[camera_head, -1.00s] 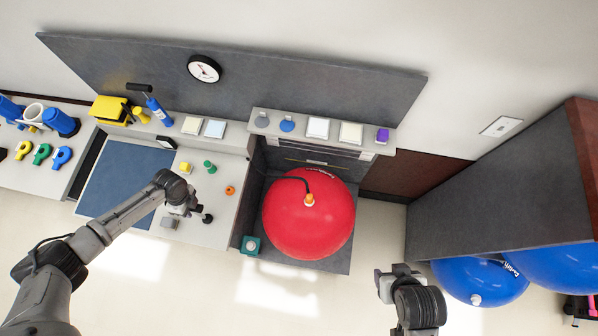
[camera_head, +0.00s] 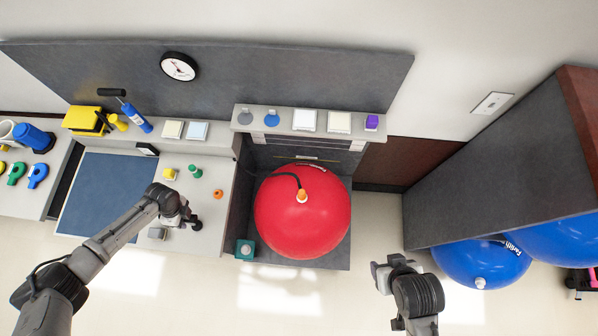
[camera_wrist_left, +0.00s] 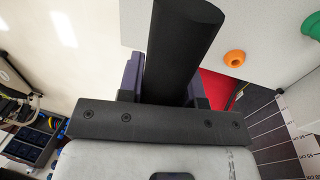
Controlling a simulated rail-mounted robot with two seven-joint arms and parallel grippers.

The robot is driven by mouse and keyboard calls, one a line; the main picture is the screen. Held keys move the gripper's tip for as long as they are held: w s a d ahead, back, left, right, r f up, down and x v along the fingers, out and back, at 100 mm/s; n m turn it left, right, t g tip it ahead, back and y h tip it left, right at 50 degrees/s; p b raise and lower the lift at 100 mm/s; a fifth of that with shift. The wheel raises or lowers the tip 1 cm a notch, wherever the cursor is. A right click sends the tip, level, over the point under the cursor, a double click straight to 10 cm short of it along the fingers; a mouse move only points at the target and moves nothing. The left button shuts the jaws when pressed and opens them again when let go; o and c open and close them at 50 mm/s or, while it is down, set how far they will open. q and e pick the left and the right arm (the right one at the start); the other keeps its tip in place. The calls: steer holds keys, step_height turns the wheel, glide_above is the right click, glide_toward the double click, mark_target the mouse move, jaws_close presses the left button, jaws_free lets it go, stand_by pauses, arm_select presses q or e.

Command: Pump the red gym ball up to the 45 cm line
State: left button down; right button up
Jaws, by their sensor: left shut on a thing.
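The red gym ball (camera_head: 310,228) sits in the grey bay, with a black hose (camera_head: 284,175) running to an orange fitting (camera_head: 302,196) on its top. Part of the ball's red shows in the left wrist view (camera_wrist_left: 213,88). My left gripper (camera_head: 187,216) is over the light counter left of the ball. It is shut on a black handle (camera_wrist_left: 183,45), which stands between its fingers. A white strip with cm marks (camera_wrist_left: 302,135) shows at the right edge of the left wrist view; the ball's level against it cannot be read. My right gripper (camera_head: 380,272) hangs over the floor, apart from everything; its jaws are unclear.
A teal box (camera_head: 245,250) stands at the bay's front left. Blue balls (camera_head: 482,262) lie under the cabinet at right.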

arm_select(q)
step_height(320, 180, down, 6)
steer(key=b, duration=0.3)
steer(key=shift+s+r+b, duration=0.1)
steer(key=shift+r+b, duration=0.05)
steer(key=shift+b, duration=0.2)
arm_select(e)
step_height(320, 180, down, 4)
steer(key=shift+d+f, duration=0.15)
steer(key=shift+f, duration=0.1)
arm_select(q)
steer(key=c, duration=0.8)
jaws_free()
steer(key=shift+r, duration=0.15)
arm_select(e)
steer(key=shift+r, duration=0.1)
arm_select(q)
steer(key=r+p, duration=0.2)
steer(key=w+r+p, duration=0.1)
steer(key=r+p, duration=0.1)
steer(key=r, duration=0.1)
steer(key=shift+f, duration=0.1)
arm_select(e)
step_height(320, 180, up, 4)
steer(key=shift+f, duration=0.1)
